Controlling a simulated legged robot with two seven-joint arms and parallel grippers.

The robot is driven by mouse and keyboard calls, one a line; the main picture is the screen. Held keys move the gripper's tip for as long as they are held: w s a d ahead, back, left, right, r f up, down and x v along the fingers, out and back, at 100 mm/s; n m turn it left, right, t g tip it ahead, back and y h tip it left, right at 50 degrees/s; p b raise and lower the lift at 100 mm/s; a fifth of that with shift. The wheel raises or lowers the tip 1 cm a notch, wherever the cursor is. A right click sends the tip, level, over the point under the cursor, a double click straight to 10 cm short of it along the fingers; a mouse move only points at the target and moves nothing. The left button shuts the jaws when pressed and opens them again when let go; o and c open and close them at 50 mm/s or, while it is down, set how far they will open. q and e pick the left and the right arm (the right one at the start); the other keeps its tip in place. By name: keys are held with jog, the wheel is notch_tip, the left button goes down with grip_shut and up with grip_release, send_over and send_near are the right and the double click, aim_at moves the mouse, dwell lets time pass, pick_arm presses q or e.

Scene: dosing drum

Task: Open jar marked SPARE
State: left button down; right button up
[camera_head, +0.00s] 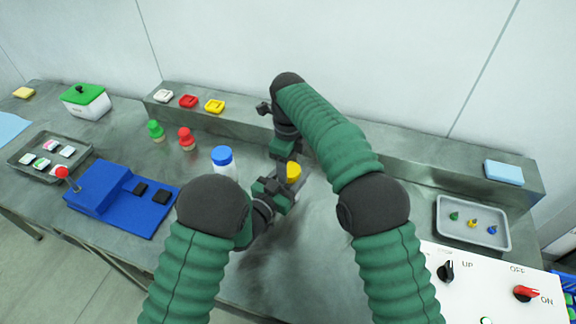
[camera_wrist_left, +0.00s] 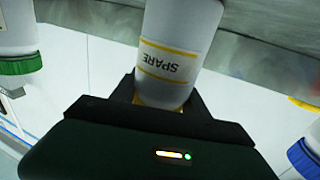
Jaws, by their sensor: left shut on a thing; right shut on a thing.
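The jar marked SPARE (camera_wrist_left: 175,50) is white with a yellow-edged label, upside down in the left wrist view. In the head view only its yellow lid (camera_head: 293,171) shows clearly between my grippers; the arms and jaws hide most of the body. My left gripper (camera_head: 277,190) is shut on the jar, its dark jaws on both sides of it in the left wrist view. My right gripper (camera_head: 286,163) comes down from above at the lid and is shut on it, its fingertips partly hidden. I cannot tell whether the lid is loose.
A blue-lidded jar (camera_head: 224,160) stands close left of my left gripper. A blue lever box (camera_head: 100,190) is front left. A grey tray (camera_head: 474,243) and switch panel (camera_head: 470,300) are at the right.

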jog(key=shift+s+a+n, duration=0.15)
jog(key=shift+n, duration=0.15)
jog(key=o, duration=1.5)
jog(key=shift+o, duration=0.2)
